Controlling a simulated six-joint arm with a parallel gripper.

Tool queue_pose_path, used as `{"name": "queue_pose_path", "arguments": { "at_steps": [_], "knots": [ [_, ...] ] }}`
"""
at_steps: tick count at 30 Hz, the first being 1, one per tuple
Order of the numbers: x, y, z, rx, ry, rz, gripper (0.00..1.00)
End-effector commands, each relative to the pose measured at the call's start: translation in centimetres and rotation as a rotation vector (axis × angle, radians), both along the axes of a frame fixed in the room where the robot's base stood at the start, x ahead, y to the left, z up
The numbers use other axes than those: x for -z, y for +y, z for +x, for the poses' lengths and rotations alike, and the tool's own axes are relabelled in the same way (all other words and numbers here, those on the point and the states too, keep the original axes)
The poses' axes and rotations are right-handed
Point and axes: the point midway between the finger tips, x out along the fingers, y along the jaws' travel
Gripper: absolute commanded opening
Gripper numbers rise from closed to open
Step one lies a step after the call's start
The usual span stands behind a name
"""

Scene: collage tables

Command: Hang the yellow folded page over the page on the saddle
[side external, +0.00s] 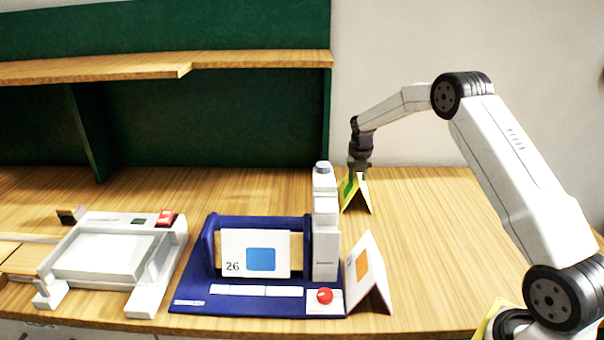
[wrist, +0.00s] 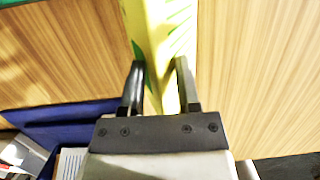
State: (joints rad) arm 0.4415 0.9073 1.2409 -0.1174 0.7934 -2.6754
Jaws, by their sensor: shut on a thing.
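The yellow folded page (side external: 357,195) stands like a tent on the table behind and right of the blue stand. My gripper (side external: 357,175) is above it, shut on its top fold. In the wrist view, the fingers of my gripper (wrist: 160,85) are on both sides of the yellow folded page (wrist: 165,30), which shows a green patch. A white page marked 26 with a blue square (side external: 258,255) hangs over the wooden saddle (side external: 297,250) of the blue stand (side external: 195,290). The page's far side is hidden.
A white folded page with an orange square (side external: 362,270) stands right of the blue stand. A white upright post (side external: 325,225) and a red ball (side external: 324,295) are at its right end. A white machine (side external: 110,255) is at left. The table at right is clear.

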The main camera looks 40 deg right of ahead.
Motion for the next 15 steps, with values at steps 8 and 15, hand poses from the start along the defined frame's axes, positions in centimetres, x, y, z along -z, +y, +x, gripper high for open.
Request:
{"name": "queue_pose_path", "arguments": {
  "at_steps": [8,15],
  "knots": [
    [-1.2,0.0,0.1,0.000,-0.003,-0.002,0.13],
    [-2.4,0.0,0.0,0.000,-0.002,-0.001,0.13]
  ]
}}
